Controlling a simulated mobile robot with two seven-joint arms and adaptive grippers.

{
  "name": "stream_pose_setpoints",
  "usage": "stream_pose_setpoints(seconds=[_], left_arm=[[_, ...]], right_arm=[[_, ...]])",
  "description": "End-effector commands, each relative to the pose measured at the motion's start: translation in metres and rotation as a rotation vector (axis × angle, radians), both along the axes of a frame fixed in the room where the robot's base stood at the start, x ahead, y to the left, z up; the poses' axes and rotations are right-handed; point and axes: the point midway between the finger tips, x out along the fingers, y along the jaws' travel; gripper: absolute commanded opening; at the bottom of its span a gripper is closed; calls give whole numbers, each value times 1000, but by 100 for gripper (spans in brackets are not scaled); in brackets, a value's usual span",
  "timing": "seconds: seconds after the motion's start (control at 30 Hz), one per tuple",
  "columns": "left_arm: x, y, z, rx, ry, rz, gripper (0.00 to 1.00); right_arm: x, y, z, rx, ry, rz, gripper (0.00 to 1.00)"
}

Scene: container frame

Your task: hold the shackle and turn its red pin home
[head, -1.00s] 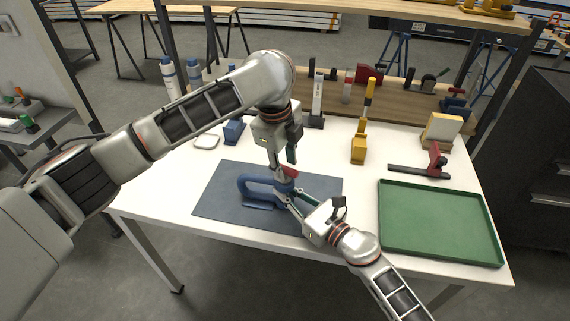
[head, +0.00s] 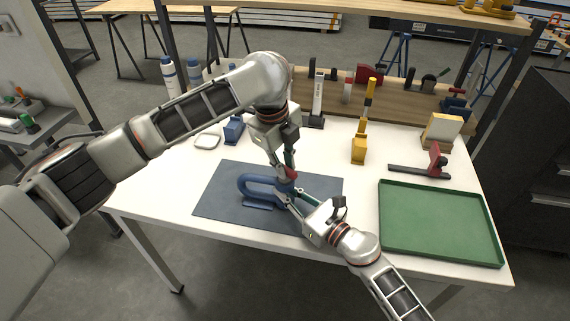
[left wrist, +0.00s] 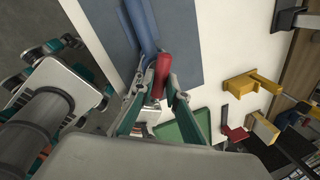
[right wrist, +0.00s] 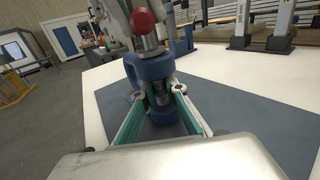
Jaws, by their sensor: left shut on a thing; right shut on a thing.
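The blue shackle (head: 256,182) stands over the dark mat with its bow to the left and its eyes toward my grippers. The red pin (head: 291,174) sits upright at its right end; its red head also shows in the left wrist view (left wrist: 161,75). My left gripper (head: 287,168) comes from above and is shut on the red pin. My right gripper (head: 287,194) comes from the front right and is shut on the shackle's eye end; the shackle shows between its fingers in the right wrist view (right wrist: 152,75). The pin's thread is mostly hidden.
The dark mat (head: 220,205) lies on the white table. A green tray (head: 440,250) is at the right. A red-handled clamp (head: 435,163), a yellow-handled tool (head: 359,150) and a blue block (head: 234,131) stand behind. The table's front edge is close.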

Motion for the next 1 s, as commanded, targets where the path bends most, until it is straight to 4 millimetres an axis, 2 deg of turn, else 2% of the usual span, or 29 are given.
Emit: stream_pose_setpoints(seconds=[0.33, 0.37, 0.4, 0.43, 0.8, 1.0], left_arm=[[-1, 0, 1, 0, 0, -29, 0], [-1, 0, 1, -1, 0, -29, 17], [-1, 0, 1, -1, 0, -29, 28], [-1, 0, 1, -1, 0, -29, 32], [0, 0, 3, -1, -1, -26, 32], [-2, 4, 27, -1, -5, -27, 32]], right_arm=[[1, 0, 4, 5, -5, 0, 0], [1, 0, 4, 5, -5, 0, 0], [1, 0, 4, 5, -5, 0, 0], [1, 0, 4, 5, -5, 0, 0], [1, 0, 4, 5, -5, 0, 0], [1, 0, 4, 5, -5, 0, 0]])
